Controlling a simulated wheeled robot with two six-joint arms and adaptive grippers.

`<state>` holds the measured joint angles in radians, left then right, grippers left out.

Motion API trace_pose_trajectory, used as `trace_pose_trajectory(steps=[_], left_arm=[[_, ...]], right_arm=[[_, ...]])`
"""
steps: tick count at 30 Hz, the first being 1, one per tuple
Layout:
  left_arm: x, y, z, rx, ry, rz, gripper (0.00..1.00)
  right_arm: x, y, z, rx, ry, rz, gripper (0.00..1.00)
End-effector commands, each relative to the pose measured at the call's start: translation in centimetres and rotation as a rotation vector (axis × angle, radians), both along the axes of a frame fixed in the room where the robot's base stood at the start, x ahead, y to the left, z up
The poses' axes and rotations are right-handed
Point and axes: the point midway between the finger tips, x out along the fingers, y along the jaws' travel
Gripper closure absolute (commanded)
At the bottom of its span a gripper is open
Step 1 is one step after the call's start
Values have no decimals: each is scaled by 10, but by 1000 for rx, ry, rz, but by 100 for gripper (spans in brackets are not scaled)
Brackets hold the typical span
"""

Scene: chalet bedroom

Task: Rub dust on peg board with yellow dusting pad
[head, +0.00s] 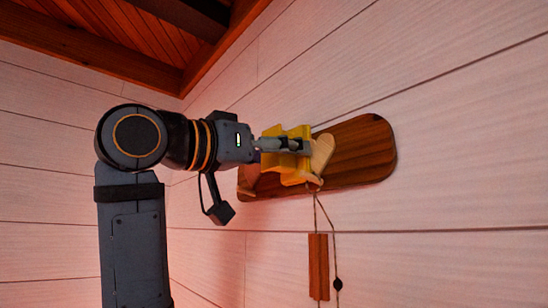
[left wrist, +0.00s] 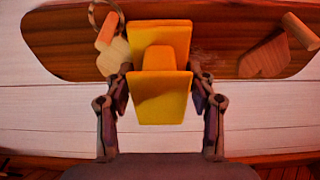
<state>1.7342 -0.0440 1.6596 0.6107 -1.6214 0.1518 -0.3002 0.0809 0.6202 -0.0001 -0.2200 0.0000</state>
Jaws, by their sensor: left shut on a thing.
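The peg board (head: 365,155) is a dark wooden plank with rounded ends, fixed to the wall; it spans the top of the left wrist view (left wrist: 60,45). My left gripper (head: 290,146) is shut on the yellow dusting pad (head: 296,172), in front of the board. In the left wrist view the pad (left wrist: 160,108) sits between both fingers and covers the board's middle. Whether it touches the board I cannot tell. A faint greyish dust patch (left wrist: 208,56) shows just right of the pad. My right gripper is not in view.
Pale wooden pegs stick out on both sides of the pad, one at left (left wrist: 113,50) and one at right (left wrist: 300,32). A wooden block (head: 318,266) hangs on cords below the board. The plank wall around is bare.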

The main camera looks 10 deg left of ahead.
Motion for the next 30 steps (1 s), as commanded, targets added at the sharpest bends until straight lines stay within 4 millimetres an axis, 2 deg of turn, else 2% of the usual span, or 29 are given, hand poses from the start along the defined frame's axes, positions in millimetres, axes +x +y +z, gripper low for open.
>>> trace_pose_trajectory(steps=[8, 19, 26, 30], left_arm=[[4, 0, 0, 0, 1, 1, 69], [27, 26, 1, 0, 4, 4, 69], [31, 31, 0, 0, 4, 2, 69], [39, 42, 0, 0, 5, 4, 69]], right_arm=[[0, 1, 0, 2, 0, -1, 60], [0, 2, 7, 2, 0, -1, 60], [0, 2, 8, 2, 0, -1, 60], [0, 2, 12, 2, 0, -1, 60]])
